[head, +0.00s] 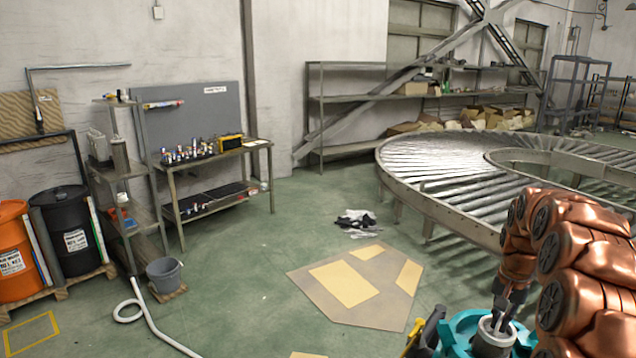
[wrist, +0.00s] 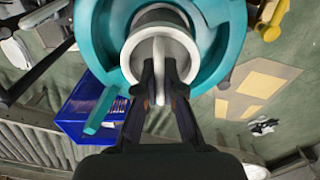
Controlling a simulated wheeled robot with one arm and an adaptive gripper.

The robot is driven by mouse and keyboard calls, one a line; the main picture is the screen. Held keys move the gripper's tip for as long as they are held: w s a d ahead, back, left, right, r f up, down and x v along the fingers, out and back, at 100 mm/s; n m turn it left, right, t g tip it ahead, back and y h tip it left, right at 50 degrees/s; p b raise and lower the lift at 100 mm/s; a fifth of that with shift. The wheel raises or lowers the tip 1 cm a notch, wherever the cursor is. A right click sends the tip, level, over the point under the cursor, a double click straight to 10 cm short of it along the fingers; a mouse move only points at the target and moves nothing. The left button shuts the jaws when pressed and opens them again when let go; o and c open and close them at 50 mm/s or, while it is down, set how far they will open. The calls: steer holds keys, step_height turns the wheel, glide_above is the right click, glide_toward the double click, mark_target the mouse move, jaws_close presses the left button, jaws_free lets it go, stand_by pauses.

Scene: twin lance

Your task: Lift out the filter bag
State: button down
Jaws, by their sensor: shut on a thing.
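My gripper (wrist: 159,78) has its two dark fingers closed on the pale upright handle of the filter bag (wrist: 188,38). The bag's round white rim shows inside a teal housing (wrist: 235,35), and its body below the rim is hidden. In the head view my gripper (head: 504,311) points down at the bag's grey-white top (head: 494,338). The teal housing (head: 458,333) surrounds it at the bottom edge, partly cut off. I cannot tell whether the bag is raised from its seat.
A blue bin (wrist: 88,112) lies left of the housing in the wrist view. A curved roller conveyor (head: 425,170) stands behind my arm. A black and yellow object (head: 425,335) is beside the housing. Open green floor with a tan mat (head: 372,312) lies to the left.

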steer(key=shift+r+p, duration=0.75)
steer(key=shift+r, duration=4.3)
